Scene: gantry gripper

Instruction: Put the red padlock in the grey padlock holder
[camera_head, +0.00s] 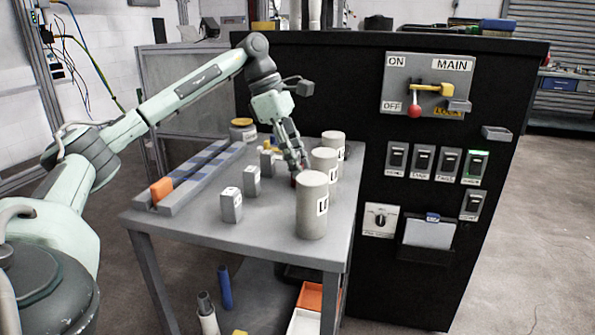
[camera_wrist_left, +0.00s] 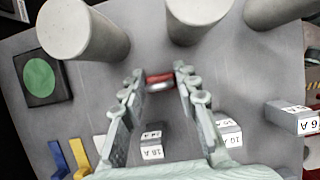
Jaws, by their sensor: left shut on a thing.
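The red padlock (camera_wrist_left: 159,80) is between the fingertips of my left gripper (camera_wrist_left: 159,77) in the wrist view; only its red body and a pale part show. In the head view my left gripper (camera_head: 299,171) points down over the table behind the front grey cylinder, and a dark red bit of the padlock (camera_head: 294,181) shows at its tips. The gripper is shut on the padlock, low near the tabletop; I cannot tell whether the padlock still touches it. A small grey bracket (camera_head: 496,133) on the black cabinet may be the grey padlock holder. My right gripper is out of view.
Several grey cylinders (camera_head: 312,207) stand along the table's right side. Small labelled grey blocks (camera_head: 231,205) stand left of the gripper. A rail with an orange end (camera_head: 162,190) lies at the left edge. The black cabinet (camera_head: 365,150) carries a red-knobbed lever (camera_head: 415,111) and switches.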

